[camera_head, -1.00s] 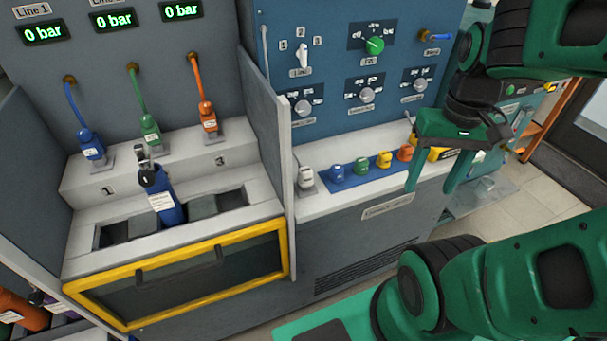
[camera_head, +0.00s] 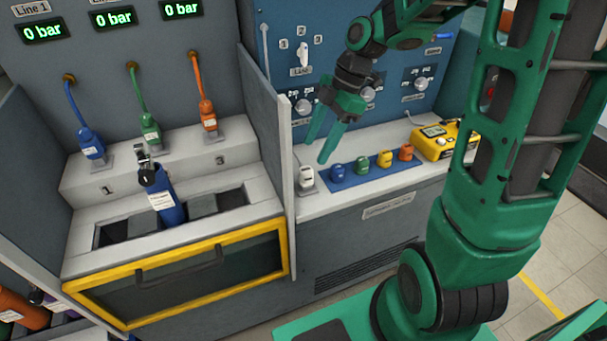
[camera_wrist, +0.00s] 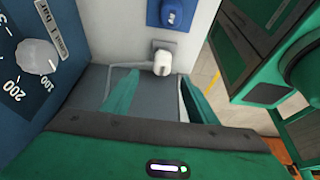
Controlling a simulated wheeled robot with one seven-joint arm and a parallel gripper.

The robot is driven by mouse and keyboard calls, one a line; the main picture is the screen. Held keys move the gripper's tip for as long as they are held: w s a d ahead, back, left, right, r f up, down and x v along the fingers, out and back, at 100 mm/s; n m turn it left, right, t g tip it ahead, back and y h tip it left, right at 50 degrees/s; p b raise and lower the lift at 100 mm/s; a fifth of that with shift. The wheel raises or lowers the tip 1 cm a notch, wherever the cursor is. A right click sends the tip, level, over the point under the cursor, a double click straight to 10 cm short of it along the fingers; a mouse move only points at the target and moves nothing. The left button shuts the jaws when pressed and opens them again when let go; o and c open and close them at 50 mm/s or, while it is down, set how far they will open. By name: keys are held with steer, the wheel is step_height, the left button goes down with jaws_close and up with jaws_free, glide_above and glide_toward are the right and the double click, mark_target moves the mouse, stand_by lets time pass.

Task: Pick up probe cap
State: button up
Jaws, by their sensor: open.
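A small white cap (camera_head: 306,176) stands on a grey square base at the left end of the white counter; I take it to be the probe cap, though I cannot read its label. In the wrist view the white cap (camera_wrist: 161,63) shows between and just beyond the fingertips. My gripper (camera_head: 316,151) is open and empty, above and slightly right of the cap, with its fingers pointing down. It also shows in the wrist view (camera_wrist: 159,78). No contact with the cap is visible.
A blue strip right of the cap holds a blue cap (camera_head: 337,172), a green cap (camera_head: 361,165), a yellow cap (camera_head: 384,159) and an orange cap (camera_head: 405,152). A grey partition (camera_head: 268,130) stands close on the left. A yellow device (camera_head: 440,139) sits farther right. The knob panel rises behind.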

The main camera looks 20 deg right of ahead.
mark_target(306, 169)
steer(key=shift+x, duration=4.2)
steer(key=shift+s, duration=0.15)
steer(key=c, duration=1.2)
